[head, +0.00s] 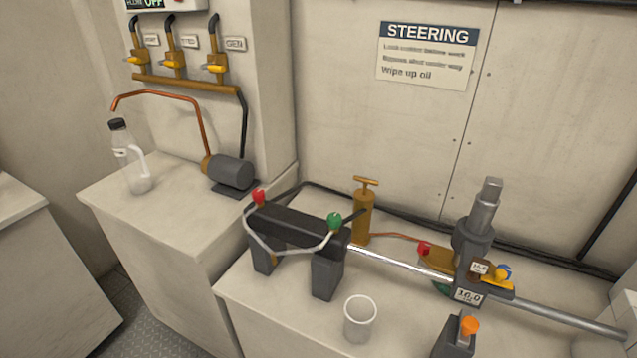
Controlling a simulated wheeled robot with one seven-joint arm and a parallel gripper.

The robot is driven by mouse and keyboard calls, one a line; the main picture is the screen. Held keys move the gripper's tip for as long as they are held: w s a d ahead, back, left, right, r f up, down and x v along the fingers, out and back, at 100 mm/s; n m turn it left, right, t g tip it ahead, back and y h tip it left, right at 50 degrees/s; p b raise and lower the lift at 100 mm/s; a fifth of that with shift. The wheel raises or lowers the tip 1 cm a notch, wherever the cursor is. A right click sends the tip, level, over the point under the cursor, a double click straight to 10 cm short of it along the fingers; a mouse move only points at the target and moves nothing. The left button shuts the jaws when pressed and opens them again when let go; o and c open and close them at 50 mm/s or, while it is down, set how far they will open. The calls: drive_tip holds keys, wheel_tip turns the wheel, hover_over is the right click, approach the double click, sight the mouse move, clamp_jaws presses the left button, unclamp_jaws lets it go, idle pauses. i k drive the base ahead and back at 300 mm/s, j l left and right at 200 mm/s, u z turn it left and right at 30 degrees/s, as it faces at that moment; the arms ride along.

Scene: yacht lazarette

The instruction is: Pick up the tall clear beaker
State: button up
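A clear, whitish beaker (360,321) stands upright and open at the top on the right-hand white bench, near the bottom of the head view. It looks empty, and nothing touches it. My gripper is not in view.
Behind the beaker are a dark bracket with red and green knobs (290,222), a brass hand pump (363,213) and a long metal rod (405,262). A dark block with an orange knob (458,335) stands to its right. A clear capped bottle (130,165) stands on the left bench (185,215).

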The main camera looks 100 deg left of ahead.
sight(360, 312)
drive_tip(key=u, duration=2.4)
